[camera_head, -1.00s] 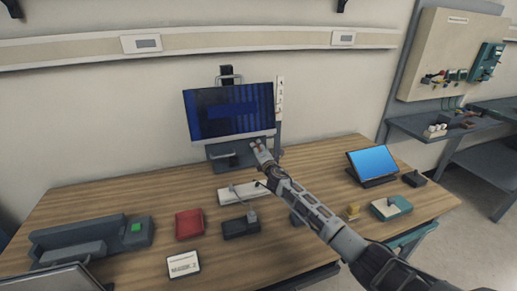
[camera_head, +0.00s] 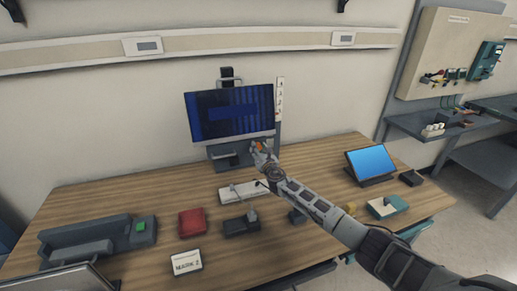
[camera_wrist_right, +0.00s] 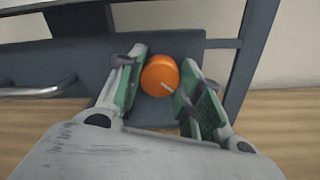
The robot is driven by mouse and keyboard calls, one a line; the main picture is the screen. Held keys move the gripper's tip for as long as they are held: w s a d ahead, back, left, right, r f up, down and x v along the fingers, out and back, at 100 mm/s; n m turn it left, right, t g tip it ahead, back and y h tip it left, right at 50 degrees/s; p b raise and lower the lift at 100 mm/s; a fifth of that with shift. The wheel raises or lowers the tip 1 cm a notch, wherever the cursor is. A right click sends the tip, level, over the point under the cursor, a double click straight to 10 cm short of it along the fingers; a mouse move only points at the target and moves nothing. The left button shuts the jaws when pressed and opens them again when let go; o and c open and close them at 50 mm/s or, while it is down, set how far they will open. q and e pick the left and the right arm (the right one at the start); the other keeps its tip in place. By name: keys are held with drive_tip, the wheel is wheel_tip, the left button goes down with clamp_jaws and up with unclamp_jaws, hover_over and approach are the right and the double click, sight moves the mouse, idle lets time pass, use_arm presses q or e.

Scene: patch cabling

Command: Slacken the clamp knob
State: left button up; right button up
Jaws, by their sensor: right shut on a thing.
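My left gripper is not in view.
A metal handle (camera_wrist_right: 30,91) sticks out left of the knob. On the wooden table (camera_head: 110,200) stand a red box (camera_head: 192,222), a dark box with a cable (camera_head: 236,228), a label card (camera_head: 186,262) and a tablet (camera_head: 370,164). Bare wood lies right of the stand.

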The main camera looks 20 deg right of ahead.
drive_tip(key=shift+n, duration=0.4)
drive_tip(key=o, duration=1)
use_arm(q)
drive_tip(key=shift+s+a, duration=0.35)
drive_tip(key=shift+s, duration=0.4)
use_arm(e)
drive_tip(key=shift+o, duration=0.2)
drive_tip(key=shift+s, duration=0.15)
drive_tip(key=shift+s, duration=0.1)
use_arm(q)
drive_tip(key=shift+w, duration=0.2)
use_arm(e)
drive_tip(key=s, duration=1.1)
drive_tip(key=shift+s+d, duration=0.25)
